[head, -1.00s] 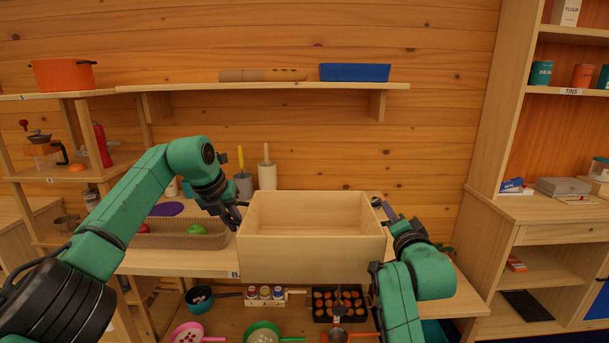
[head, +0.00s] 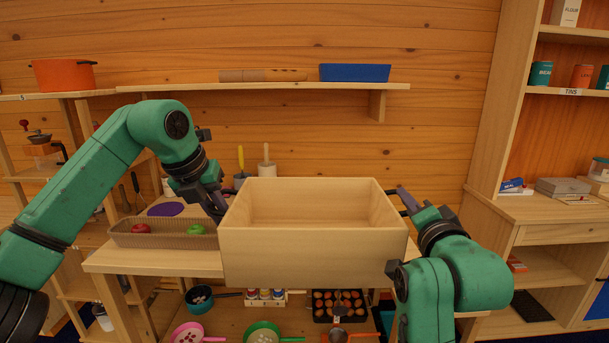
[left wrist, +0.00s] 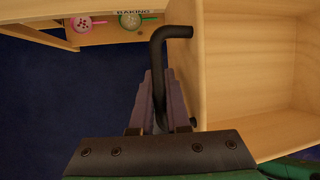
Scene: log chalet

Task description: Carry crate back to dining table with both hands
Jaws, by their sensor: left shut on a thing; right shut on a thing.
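The crate (head: 312,257) is a pale wooden open-topped box, level and apparently empty, in the middle of the head view. My left gripper (head: 222,203) is shut on the dark handle at its left side. In the left wrist view the bent black handle (left wrist: 158,75) runs between the fingers beside the crate wall (left wrist: 185,75). My right gripper (head: 403,200) is at the crate's right side, shut on that side's handle, which is mostly hidden. The crate is held in front of the shelf unit. The dining table is not in view.
A wooden worktop (head: 150,261) lies behind the crate, with a woven tray (head: 165,238) of fruit on it. Pans and a muffin tin (head: 338,301) sit on the shelf below. A wall shelf (head: 270,87) hangs above; a tall cupboard (head: 497,130) stands at right. Blue floor (left wrist: 60,110) shows clear.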

